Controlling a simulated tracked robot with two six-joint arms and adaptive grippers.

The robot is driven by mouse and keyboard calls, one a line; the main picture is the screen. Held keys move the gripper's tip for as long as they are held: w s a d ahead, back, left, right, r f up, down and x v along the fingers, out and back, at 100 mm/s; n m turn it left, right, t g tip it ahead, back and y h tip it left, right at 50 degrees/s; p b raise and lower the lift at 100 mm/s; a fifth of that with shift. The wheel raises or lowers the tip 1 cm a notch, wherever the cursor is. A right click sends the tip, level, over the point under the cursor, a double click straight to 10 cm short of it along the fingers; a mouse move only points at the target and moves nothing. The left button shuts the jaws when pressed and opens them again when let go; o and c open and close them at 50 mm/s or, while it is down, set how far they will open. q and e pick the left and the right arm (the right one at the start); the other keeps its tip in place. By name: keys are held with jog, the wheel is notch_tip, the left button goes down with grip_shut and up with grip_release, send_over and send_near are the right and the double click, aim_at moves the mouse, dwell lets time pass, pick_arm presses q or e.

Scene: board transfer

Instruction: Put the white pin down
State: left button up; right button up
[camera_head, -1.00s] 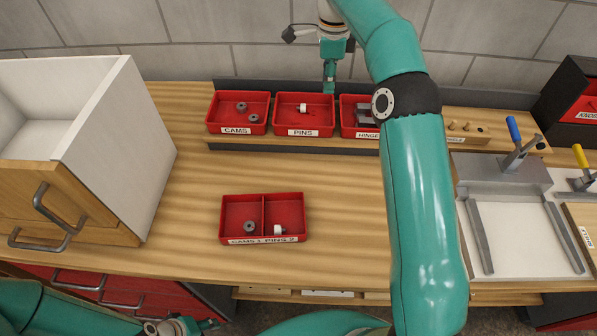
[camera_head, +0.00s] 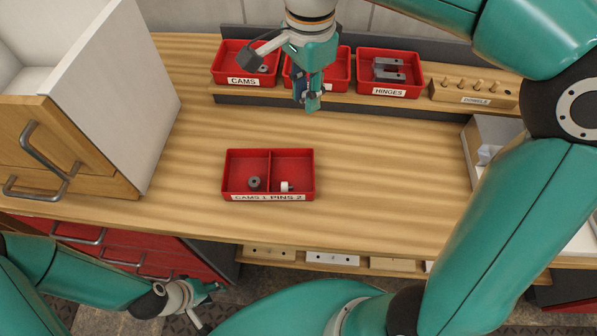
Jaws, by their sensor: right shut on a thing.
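My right gripper (camera_head: 312,101) is in the air in front of the PINS bin (camera_head: 337,88), pointing down. It is shut on the white pin, which is too small and covered by the fingers to make out. The red two-part tray (camera_head: 226,172), labelled CAMS 1 PINS 2, lies on the bench below and nearer. Its left compartment holds a grey cam (camera_head: 254,183). Its right compartment holds another white pin (camera_head: 286,186), with bare floor around it. My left gripper (camera_head: 211,293) is low at the bottom left, in front of the bench; its finger opening is unclear.
The CAMS bin (camera_head: 218,75) and HINGES bin (camera_head: 413,89) stand on the back shelf, beside a dowel block (camera_head: 470,94). A white-sided cabinet (camera_head: 130,100) stands left. The bench (camera_head: 390,160) around the tray is clear.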

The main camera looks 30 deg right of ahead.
jog(key=s+a+r, duration=0.1)
jog(key=a, duration=0.1)
jog(key=b, duration=0.2)
send_over(298, 169)
jog(key=shift+n, duration=0.3)
notch_tip(298, 169, down, 15)
jog(key=shift+r, duration=0.15)
jog(key=shift+f, duration=2.35)
jog(key=shift+f, duration=0.2)
jog(key=o, duration=0.5)
jog(key=shift+r, duration=0.1)
